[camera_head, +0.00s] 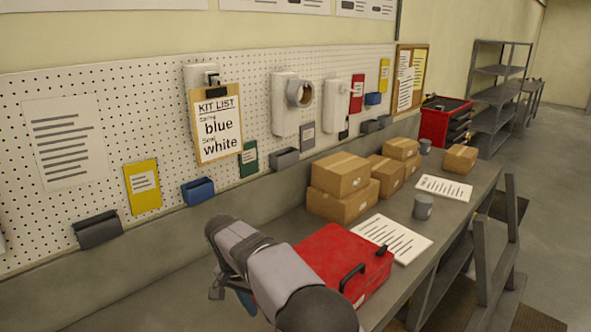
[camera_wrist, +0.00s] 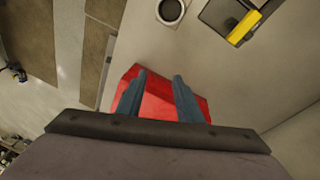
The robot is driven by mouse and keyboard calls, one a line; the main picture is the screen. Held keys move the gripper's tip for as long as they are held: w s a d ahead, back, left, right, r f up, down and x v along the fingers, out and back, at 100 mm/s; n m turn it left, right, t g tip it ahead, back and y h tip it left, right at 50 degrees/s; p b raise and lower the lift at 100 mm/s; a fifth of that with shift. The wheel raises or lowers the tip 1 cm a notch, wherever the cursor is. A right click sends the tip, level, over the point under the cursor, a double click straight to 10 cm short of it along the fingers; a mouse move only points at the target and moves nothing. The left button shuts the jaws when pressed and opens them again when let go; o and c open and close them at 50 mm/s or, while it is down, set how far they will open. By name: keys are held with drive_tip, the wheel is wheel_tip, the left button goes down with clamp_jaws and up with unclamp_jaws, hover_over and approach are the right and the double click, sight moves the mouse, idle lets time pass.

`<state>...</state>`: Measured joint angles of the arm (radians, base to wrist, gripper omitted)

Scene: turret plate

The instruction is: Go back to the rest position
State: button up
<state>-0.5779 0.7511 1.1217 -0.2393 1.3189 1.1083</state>
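My gripper (camera_wrist: 157,88) shows in the wrist view with its two blue-grey fingers apart and nothing visible between the tips. A red surface (camera_wrist: 158,108) lies behind and below the fingers; I cannot tell how far away it is. In the head view my grey arm reaches up from the bottom edge, beside a red case (camera_head: 335,258) with a black handle. The fingers are mostly hidden by the arm there.
The bench (camera_head: 420,262) carries cardboard boxes (camera_head: 340,175), a grey cup (camera_head: 423,207) and paper sheets (camera_head: 393,238). A clipboard (camera_head: 217,125) reading "KIT LIST", blue and white, hangs on the pegboard (camera_head: 100,100). The wrist view shows a dark tray (camera_wrist: 215,15) with a yellow item (camera_wrist: 244,27).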

drive_tip(key=s+d+f+n+b, duration=0.15)
drive_tip(key=s+d, duration=0.25)
drive_tip(key=d, duration=0.5)
drive_tip(key=s+d+f+n+y+b, duration=0.1)
drive_tip(key=s+d+f+n, duration=0.1)
drive_tip(key=s+d, duration=0.5)
drive_tip(key=s+d+f+n+g+y, duration=0.1)
drive_tip(key=s+d+f, duration=0.4)
drive_tip(key=s, duration=0.8)
drive_tip(key=shift+s+d+n+b, duration=0.25)
drive_tip(key=shift+d+n+b, duration=0.2)
drive_tip(key=shift+d, duration=0.8)
